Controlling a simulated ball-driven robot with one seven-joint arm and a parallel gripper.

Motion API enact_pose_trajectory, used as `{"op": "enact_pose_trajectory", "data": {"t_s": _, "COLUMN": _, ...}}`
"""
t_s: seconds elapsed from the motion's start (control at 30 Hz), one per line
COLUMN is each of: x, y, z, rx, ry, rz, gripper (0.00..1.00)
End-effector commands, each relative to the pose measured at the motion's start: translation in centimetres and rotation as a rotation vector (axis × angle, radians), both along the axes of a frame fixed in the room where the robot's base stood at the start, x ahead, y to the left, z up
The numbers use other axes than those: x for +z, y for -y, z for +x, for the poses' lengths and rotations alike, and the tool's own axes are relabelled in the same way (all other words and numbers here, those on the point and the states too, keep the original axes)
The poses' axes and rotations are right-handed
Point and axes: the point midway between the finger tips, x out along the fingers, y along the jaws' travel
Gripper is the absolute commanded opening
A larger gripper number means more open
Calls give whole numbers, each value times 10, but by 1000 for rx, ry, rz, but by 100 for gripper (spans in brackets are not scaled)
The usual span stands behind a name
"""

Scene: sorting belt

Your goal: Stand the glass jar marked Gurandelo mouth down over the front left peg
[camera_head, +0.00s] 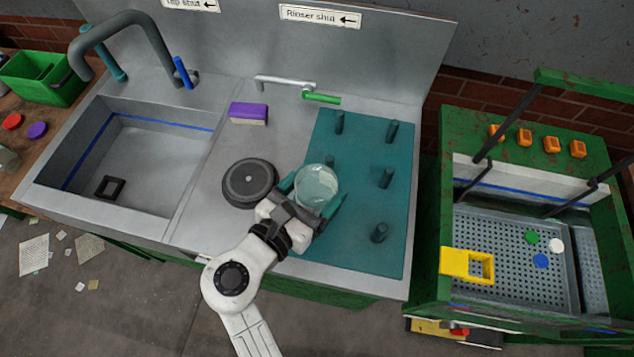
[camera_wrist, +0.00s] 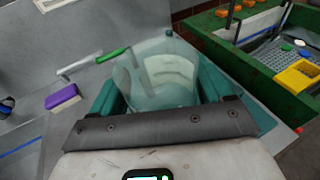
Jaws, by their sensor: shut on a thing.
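A clear, greenish glass jar (camera_head: 317,186) is between the fingers of my gripper (camera_head: 312,200), which is shut on it. It also shows in the wrist view (camera_wrist: 150,62), with a pale label-like patch on it; no name can be read. The jar is over the left part of a teal peg board (camera_head: 350,253). I cannot tell whether its mouth points up or down, or whether it touches the board. Upright pegs show at the back left (camera_head: 339,121), back right (camera_head: 391,131), middle right (camera_head: 385,178) and front right (camera_head: 379,232). The front left peg is hidden by my gripper and the jar.
A round dark disc (camera_head: 249,182) lies left of my gripper. A purple sponge (camera_head: 248,113) and a tap with a green lever (camera_head: 321,98) are behind. A sink (camera_head: 150,160) is at left, and a green machine with a perforated tray (camera_head: 500,240) at right.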

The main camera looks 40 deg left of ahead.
Motion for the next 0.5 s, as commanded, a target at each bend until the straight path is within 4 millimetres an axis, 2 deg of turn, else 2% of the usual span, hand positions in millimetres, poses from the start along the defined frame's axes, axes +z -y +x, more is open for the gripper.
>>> {"op": "enact_pose_trajectory", "data": {"t_s": 0.03, "x": -9, "y": 0, "z": 0, "rx": 0, "ry": 1, "rz": 0, "gripper": 37}}
{"op": "enact_pose_trajectory", "data": {"t_s": 0.5, "x": -45, "y": 0, "z": 0, "rx": 1, "ry": 1, "rz": 1, "gripper": 37}}
